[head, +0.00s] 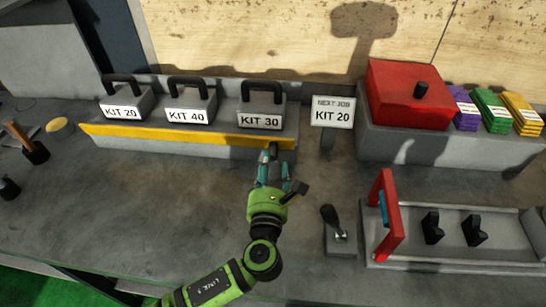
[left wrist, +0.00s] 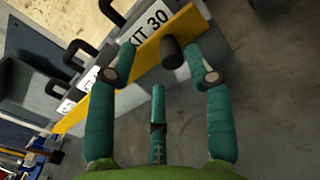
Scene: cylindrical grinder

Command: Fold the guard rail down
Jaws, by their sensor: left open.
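The yellow guard rail (head: 170,135) stands along the front of the grey shelf, in front of the kit boxes. It also shows in the left wrist view (left wrist: 98,103). A dark cylindrical knob (left wrist: 172,52) sticks out near its right end, and the knob shows in the head view (head: 273,150). My left gripper (head: 273,168) is open, its teal fingers pointing at the knob. In the left wrist view the knob lies between the spread fingertips (left wrist: 160,60), closer to the right one; I cannot tell whether they touch. My right gripper is not in view.
Boxes KIT 20 (head: 124,103), KIT 40 (head: 190,107) and KIT 30 (head: 262,108) stand behind the rail. A sign (head: 332,112) reads NEXT JOB KIT 20. A black lever (head: 333,219) and a red upright frame (head: 389,238) stand right of my arm.

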